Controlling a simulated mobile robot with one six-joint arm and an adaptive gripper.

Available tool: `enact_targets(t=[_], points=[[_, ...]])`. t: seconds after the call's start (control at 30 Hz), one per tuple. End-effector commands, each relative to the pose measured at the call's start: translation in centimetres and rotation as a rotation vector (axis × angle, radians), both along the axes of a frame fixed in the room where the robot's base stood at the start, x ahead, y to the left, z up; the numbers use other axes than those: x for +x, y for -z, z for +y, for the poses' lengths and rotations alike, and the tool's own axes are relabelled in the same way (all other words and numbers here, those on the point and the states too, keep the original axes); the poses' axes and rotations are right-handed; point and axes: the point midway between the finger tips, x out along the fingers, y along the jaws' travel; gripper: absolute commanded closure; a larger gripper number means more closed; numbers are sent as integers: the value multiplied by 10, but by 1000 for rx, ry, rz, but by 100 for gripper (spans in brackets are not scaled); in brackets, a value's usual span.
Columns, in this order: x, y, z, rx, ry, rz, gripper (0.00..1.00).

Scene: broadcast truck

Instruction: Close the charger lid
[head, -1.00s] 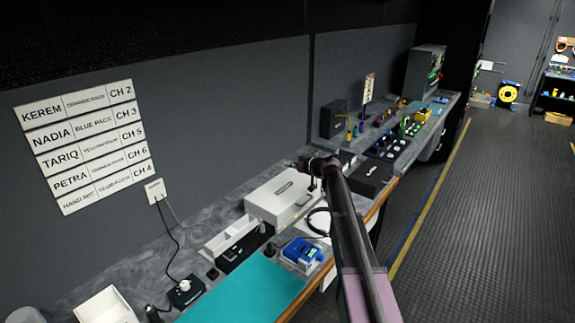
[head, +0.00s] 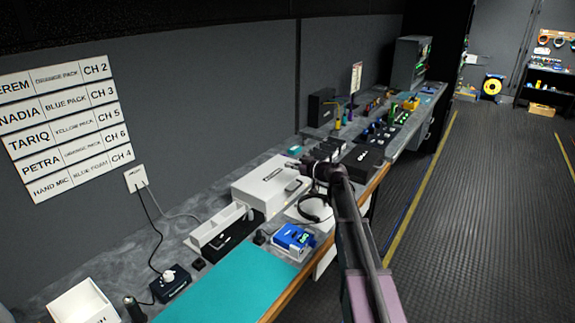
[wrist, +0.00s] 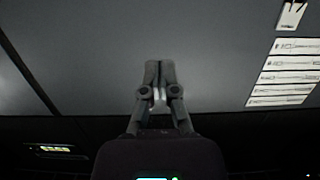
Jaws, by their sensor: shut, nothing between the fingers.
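A long black unit (head: 228,246) with a white upright panel or tray (head: 216,226) along its back stands on the bench in the head view. It may be the charger with its lid raised; I cannot tell for sure. My gripper (head: 292,164) is above the bench, by the far right end of a white case (head: 268,190), apart from the black unit. In the wrist view my gripper (wrist: 159,64) has its fingers together, with nothing between them, facing the grey wall. The charger does not show in the wrist view.
A blue device (head: 294,238) and a dark cable loop (head: 313,210) lie near the bench's front edge. A teal mat (head: 225,288) covers the near bench. A black box (head: 362,157) stands beyond my arm. The floor (head: 480,220) on the right is clear.

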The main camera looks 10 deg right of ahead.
Motion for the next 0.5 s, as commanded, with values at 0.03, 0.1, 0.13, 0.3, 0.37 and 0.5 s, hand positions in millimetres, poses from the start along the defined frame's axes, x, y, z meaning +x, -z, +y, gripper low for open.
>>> enact_targets(t=[0.03, 0.1, 0.13, 0.3, 0.37, 0.5], points=[[-4, 11, -2, 0, -1, 0, 100], [-8, 19, -4, 0, -3, 0, 100], [-9, 23, -6, 0, -3, 0, 100], [-16, 42, -13, 0, -3, 0, 100], [-18, 48, -15, 0, -3, 0, 100], [-22, 59, -18, 0, -4, 0, 100]])
